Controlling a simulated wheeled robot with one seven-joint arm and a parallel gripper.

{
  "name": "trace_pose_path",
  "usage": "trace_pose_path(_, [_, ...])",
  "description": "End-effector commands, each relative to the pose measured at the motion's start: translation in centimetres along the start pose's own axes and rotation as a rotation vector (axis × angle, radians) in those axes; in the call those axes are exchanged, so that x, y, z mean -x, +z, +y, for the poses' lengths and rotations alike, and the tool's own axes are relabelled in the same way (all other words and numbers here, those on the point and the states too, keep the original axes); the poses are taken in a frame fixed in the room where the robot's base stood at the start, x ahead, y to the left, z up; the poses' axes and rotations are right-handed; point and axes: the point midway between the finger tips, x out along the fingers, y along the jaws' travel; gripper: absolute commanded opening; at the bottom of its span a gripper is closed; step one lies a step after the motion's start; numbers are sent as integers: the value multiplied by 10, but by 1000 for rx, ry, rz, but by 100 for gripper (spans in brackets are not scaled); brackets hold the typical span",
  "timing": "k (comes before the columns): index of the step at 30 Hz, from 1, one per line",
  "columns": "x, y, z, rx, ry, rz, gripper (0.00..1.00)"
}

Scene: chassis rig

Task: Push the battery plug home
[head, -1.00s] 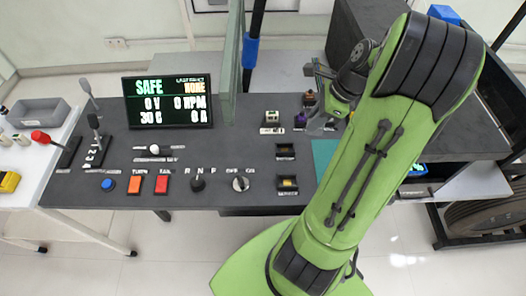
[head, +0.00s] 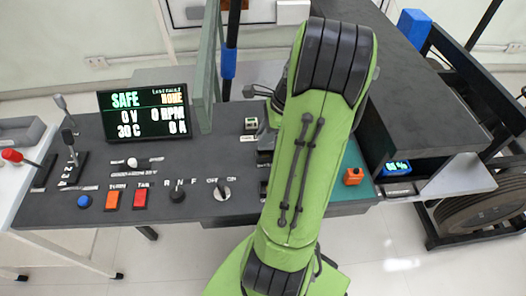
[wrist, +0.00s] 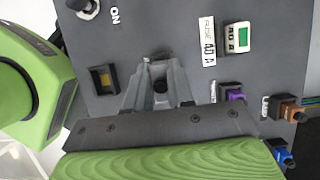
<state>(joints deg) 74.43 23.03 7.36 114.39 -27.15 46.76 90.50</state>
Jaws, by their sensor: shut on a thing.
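In the wrist view my gripper (wrist: 158,92) has its two grey fingers closed around a small dark thing (wrist: 160,87) over the grey panel. It may be the battery plug, but its label and lower end are hidden, and I cannot tell how far it sits in a socket. Beside it on the left is a square black socket with a yellowish inside (wrist: 103,78). In the head view my green arm hides the gripper and this part of the panel.
A purple connector (wrist: 235,93), an orange-brown one (wrist: 291,111) and a blue one (wrist: 281,152) stand to the right. A green-and-white fuse block (wrist: 237,38) is above them. The display (head: 145,111) reads SAFE, 0 V. An orange block (head: 353,176) lies on the teal mat (head: 362,192).

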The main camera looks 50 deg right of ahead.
Motion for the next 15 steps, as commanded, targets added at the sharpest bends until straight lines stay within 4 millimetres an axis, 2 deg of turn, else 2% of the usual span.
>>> trace_pose_path(1, [-12,-4,0,0,2,-1,0])
trace_pose_path(6, [-43,-17,0,0,2,-1,0])
trace_pose_path(15, [-45,-18,0,2,0,1,0])
